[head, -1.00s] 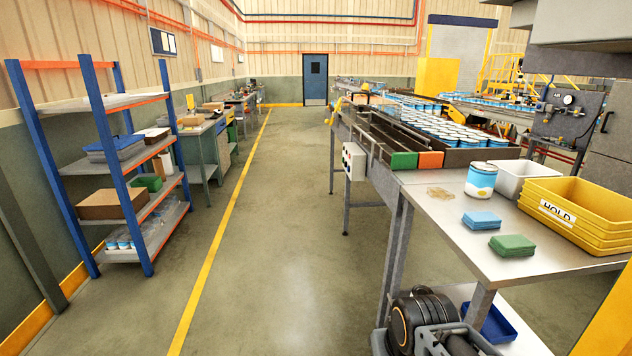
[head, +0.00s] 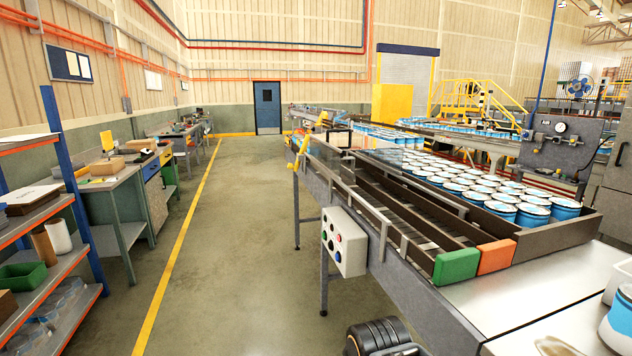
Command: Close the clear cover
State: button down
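A small see-through panel (head: 345,138), which looks like the clear cover, stands over the far part of the roller conveyor (head: 400,212). It is small and faint, and I cannot tell its exact angle. Yellow parts (head: 299,137) show beside it at the conveyor's left edge. A dark rounded part of my arm shows at the bottom edge, well short of the cover. My gripper is not in view.
Blue and white cans (head: 500,207) crowd the right lane. Green (head: 456,265) and orange (head: 496,256) blocks sit at the near end. A control box (head: 344,242) juts into the aisle. Shelving (head: 72,190) and workbenches (head: 118,195) line the left. The aisle floor (head: 235,250) is clear.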

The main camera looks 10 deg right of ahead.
aim_at(327, 155)
jog(key=i, duration=1.5)
jog(key=z, duration=0.15)
